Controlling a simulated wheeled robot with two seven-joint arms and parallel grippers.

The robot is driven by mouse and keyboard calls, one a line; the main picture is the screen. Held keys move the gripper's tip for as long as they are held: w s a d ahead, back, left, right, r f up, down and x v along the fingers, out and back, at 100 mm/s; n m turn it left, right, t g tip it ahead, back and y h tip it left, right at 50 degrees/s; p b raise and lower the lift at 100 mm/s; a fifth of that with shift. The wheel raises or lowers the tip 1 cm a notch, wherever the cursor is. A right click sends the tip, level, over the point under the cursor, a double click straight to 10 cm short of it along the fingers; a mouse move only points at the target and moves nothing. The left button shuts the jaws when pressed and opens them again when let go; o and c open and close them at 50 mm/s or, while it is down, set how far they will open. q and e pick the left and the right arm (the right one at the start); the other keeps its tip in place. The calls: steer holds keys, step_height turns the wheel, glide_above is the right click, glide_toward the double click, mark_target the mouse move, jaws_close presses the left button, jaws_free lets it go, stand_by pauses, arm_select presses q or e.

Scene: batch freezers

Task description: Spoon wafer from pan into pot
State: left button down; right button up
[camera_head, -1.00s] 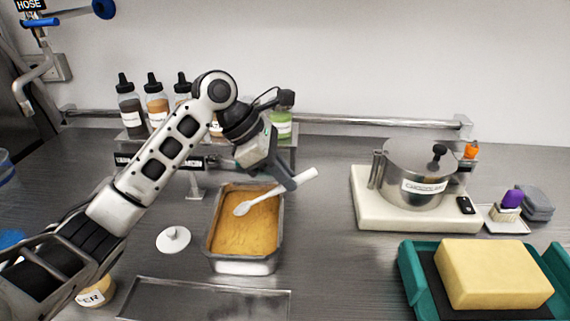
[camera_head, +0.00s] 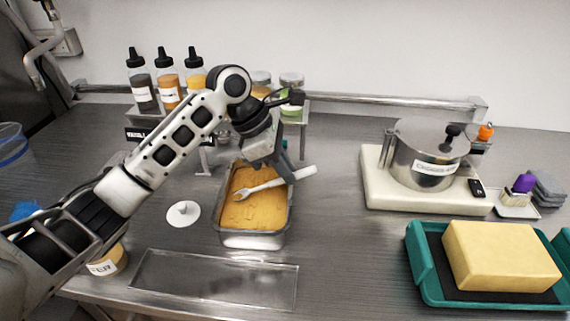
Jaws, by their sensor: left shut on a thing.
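My left gripper (camera_head: 281,172) is shut on a white spoon (camera_head: 262,187) by its handle, above the pan. The spoon's head points left and sits at or just over the orange-brown contents; I cannot tell how deep it is. The metal pan (camera_head: 252,241) is rectangular and filled with this orange-brown mass, taken to be the wafer (camera_head: 240,213). A steel pot (camera_head: 405,165) with a lid and a white label stands on a white scale-like base at the right. My right gripper is not in view.
A white lid with a knob (camera_head: 183,213) lies left of the pan. An empty metal tray (camera_head: 215,280) lies in front. A teal tray (camera_head: 419,262) holds a yellow block (camera_head: 500,256) at right front. Bottles (camera_head: 168,85) stand on a rack behind. The counter between pan and pot is clear.

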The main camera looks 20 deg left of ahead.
arm_select(q)
steer(key=shift+w+d+r, duration=0.1)
steer(key=shift+d+r, duration=0.05)
steer(key=shift+r, duration=1.1)
steer(key=shift+d+r, duration=0.1)
steer(key=shift+r, duration=1.15)
steer(key=shift+w+d+r+g+y, duration=0.1)
steer(key=shift+w+d+g+y, duration=0.05)
steer(key=shift+d+y, duration=0.4)
steer(key=shift+w+d+r+g+y, duration=0.15)
steer(key=shift+d+y, duration=0.2)
steer(key=shift+y, duration=0.3)
steer(key=shift+w+d+f+y, duration=0.15)
steer(key=shift+d+y, duration=0.3)
steer(key=shift+y, duration=0.25)
